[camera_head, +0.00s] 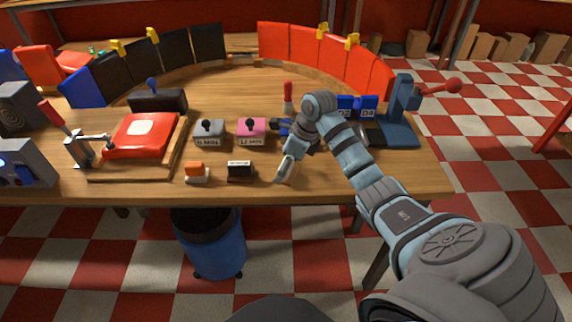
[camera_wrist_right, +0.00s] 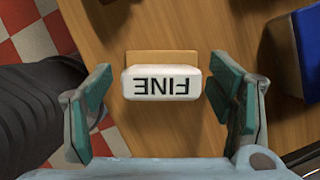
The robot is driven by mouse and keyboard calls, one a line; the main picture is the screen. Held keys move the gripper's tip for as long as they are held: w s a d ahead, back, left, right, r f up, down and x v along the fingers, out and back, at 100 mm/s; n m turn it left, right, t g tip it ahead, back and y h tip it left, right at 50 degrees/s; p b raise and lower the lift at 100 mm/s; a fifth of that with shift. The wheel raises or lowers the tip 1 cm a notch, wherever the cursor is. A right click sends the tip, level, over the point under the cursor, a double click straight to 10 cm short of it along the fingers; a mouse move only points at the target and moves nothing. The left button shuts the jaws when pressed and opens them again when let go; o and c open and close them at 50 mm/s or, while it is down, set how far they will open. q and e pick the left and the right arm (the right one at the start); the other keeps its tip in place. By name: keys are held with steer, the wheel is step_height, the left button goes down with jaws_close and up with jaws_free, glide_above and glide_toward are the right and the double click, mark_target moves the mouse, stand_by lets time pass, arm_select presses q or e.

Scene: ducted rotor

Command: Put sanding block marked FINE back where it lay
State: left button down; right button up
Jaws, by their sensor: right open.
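The white sanding block marked FINE (camera_wrist_right: 161,83) sits between the fingers of my right gripper (camera_wrist_right: 160,92) in the right wrist view, its lettering upside down. The gripper is open, with a visible gap on each side of the block. A tan rectangular strip (camera_wrist_right: 162,56) shows along the block's far edge; I cannot tell whether it is part of the block. In the head view my right gripper (camera_head: 287,168) is low over the table's front edge and hides most of the block. My left gripper is not in view.
Left along the front edge of the wooden table (camera_head: 330,188) stand a dark block with a white label (camera_head: 240,170) and an orange-and-white block (camera_head: 197,172). Behind them are a grey box (camera_head: 209,132) and a pink box (camera_head: 251,130). A blue press (camera_head: 400,115) stands at right.

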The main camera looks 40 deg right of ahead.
steer(key=p+v, duration=0.1)
steer(key=v, duration=1.1)
steer(key=shift+r, duration=0.3)
